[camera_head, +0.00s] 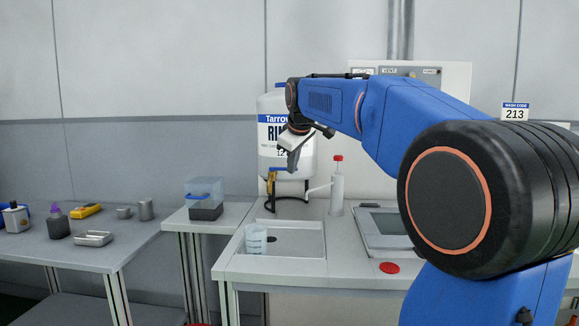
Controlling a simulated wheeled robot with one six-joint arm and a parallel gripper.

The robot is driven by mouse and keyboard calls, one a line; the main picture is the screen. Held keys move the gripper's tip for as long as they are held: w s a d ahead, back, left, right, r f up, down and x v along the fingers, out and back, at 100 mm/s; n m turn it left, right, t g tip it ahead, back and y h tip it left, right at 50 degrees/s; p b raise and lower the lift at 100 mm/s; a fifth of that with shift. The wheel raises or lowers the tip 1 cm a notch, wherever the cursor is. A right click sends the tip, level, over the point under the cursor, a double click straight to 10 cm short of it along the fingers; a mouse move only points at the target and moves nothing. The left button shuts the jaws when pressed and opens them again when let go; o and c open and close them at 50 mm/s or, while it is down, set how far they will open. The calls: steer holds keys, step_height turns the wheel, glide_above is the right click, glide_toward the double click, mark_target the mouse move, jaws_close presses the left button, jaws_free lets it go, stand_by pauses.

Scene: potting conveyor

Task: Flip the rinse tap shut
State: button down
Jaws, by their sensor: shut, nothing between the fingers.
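The rinse tap (272,180) is a small brass-coloured tap low on the front of a white rinse container (267,103) with a blue label. A blue piece near its top, perhaps its lever, is partly hidden by my gripper (293,165). My gripper is shut and empty, pointing down right in front of the container beside the tap. I cannot tell whether it touches the tap or its lever, or which way the lever is turned. A translucent measuring cup (256,240) stands in the sink tray (305,243) below.
A white bottle with a red cap (338,185) stands right of the tap. A grey-screened panel (383,222) and a red button (389,267) are on the bench. A clear blue-lidded box (205,198) stands left, beyond it a table (75,249) of small items.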

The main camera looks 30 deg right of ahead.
steer(key=shift+w+d, duration=0.15)
steer(key=shift+d, duration=0.15)
stand_by(0.5)
steer(key=shift+w+a, duration=0.15)
steer(key=shift+w, duration=0.1)
steer(key=shift+w+a, duration=0.3)
steer(key=shift+a, duration=0.1)
